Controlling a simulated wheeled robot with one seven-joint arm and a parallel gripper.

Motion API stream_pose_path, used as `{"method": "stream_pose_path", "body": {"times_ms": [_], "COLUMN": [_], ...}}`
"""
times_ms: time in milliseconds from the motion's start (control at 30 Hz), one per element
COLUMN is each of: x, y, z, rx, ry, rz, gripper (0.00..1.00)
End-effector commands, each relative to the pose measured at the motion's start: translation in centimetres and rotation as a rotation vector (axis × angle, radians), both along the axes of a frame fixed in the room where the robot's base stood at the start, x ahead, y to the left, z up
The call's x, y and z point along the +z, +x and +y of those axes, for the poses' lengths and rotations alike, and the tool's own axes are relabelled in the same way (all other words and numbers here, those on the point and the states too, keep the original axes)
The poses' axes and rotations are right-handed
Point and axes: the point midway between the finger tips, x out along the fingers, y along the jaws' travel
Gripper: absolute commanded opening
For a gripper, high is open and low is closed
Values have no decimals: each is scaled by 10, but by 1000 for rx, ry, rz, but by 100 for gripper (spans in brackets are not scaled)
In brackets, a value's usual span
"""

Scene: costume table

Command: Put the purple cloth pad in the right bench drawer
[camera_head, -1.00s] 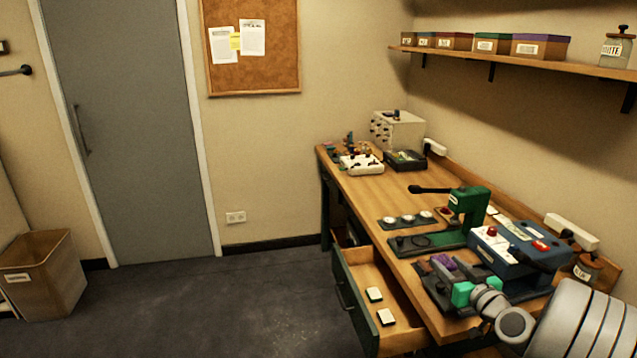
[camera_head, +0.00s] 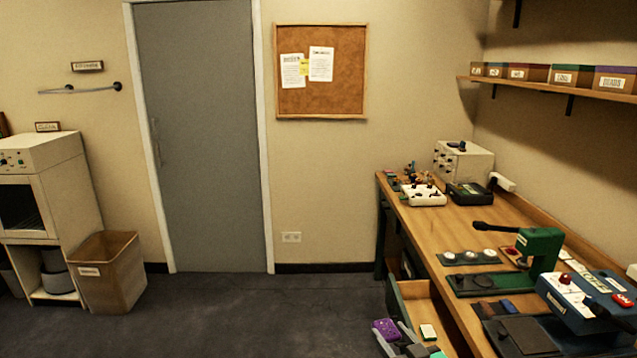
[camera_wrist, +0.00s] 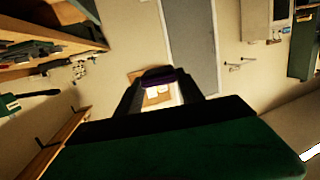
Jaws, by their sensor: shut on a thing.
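The purple cloth pad (camera_head: 386,327) is between the fingertips of my gripper (camera_head: 394,333), low in the head view. In the wrist view the purple pad (camera_wrist: 158,74) shows as a dark purple strip across the tips of my gripper (camera_wrist: 160,84). The open bench drawer (camera_head: 447,318) has a green front and pale wood inside. In the head view the pad overlaps the left edge of this drawer. How high the pad is above it I cannot tell.
The wooden bench (camera_head: 420,225) holds a green press (camera_head: 540,247), a blue box machine (camera_head: 585,300) and several dark pads on a mat. A bin (camera_head: 108,275) stands left by the grey door (camera_head: 200,140). The floor (camera_head: 260,315) between is clear.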

Motion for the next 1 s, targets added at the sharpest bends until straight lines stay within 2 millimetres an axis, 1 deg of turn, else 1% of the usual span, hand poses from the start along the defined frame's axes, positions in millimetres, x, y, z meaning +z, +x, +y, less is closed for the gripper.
{"method": "stream_pose_path", "body": {"times_ms": [33, 100, 433, 500, 567, 667, 733, 767, 800, 867, 900, 1000], "x": [-1, -1, -1, -1, -1, -11, -24, -30, -33, -36, -35, -33], "y": [0, 0, 0, 0, 0, -2, -6, -8, -8, -8, -7, -5], "z": [6, 9, 7, 5, -4, -31, -60, -75, -98, -131, -152, -198], "rx": [13, 19, 16, 10, -8, -68, -132, -163, -203, -259, -290, -349], "ry": [1, 1, 2, 1, 1, 5, 7, 7, 5, 3, 0, 0], "rz": [0, 1, 2, 1, 1, 5, 8, 8, 4, 2, 0, -1], "gripper": [5, 5, 5, 5, 5, 5, 5, 5, 5, 5, 5, 5]}}
